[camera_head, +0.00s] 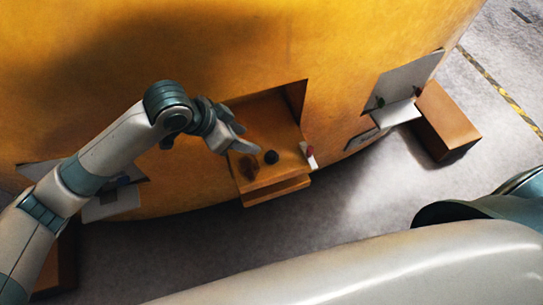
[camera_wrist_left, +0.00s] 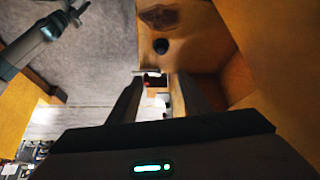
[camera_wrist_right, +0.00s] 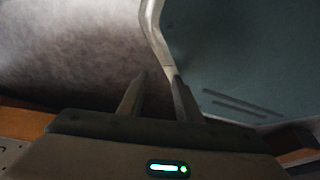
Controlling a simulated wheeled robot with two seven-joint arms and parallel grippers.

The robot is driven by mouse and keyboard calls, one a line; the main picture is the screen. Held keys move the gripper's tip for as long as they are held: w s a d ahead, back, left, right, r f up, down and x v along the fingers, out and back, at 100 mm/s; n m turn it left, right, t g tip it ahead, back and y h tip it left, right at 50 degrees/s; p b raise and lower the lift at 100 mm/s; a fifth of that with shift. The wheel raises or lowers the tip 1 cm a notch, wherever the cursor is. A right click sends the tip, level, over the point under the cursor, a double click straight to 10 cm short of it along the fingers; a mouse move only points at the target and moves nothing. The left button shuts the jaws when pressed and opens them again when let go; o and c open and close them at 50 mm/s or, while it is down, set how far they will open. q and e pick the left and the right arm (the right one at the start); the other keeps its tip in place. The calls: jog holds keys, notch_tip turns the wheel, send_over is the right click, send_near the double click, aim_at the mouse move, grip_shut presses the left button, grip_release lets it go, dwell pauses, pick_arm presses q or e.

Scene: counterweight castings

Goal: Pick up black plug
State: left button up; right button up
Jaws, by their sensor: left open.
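The black plug (camera_head: 271,157) is a small dark round thing on the floor of an orange recess in the big yellow casting. It also shows in the left wrist view (camera_wrist_left: 160,46), beyond my fingertips. My left gripper (camera_head: 236,141) is open and empty, above the recess, left of the plug and apart from it. Its two fingers (camera_wrist_left: 158,76) show in the left wrist view with a gap between them. My right gripper (camera_wrist_right: 159,76) shows only in its own wrist view; its fingers are apart with nothing between them.
A brown patch or lump (camera_head: 247,168) lies left of the plug. A white piece with a red part (camera_head: 311,156) stands at the recess's right edge. An orange box (camera_head: 445,115) and grey panel (camera_head: 403,85) are at right. Grey floor (camera_head: 360,200) is clear in front.

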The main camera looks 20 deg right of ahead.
pick_arm(q)
jog(key=shift+w+a+r, duration=0.1)
jog(key=shift+a+r, duration=0.1)
jog(key=shift+a, duration=0.15)
jog(key=p, duration=0.2)
send_near(272, 157)
jog(key=shift+w+d+f, duration=0.3)
jog(key=shift+d+f, duration=0.15)
jog(key=shift+d, duration=0.15)
jog(key=shift+w+d+f, duration=0.3)
jog(key=shift+d+f, duration=0.15)
jog(key=shift+d, duration=0.1)
jog(key=shift+d+f, duration=0.15)
jog(key=shift+f, duration=0.15)
pick_arm(e)
jog(key=s+d+g, duration=0.2)
jog(key=s+d, duration=0.1)
jog(key=s, duration=0.4)
jog(key=shift+s+f+h, duration=0.25)
jog(key=shift+h, duration=0.05)
jog(key=shift+w, duration=0.1)
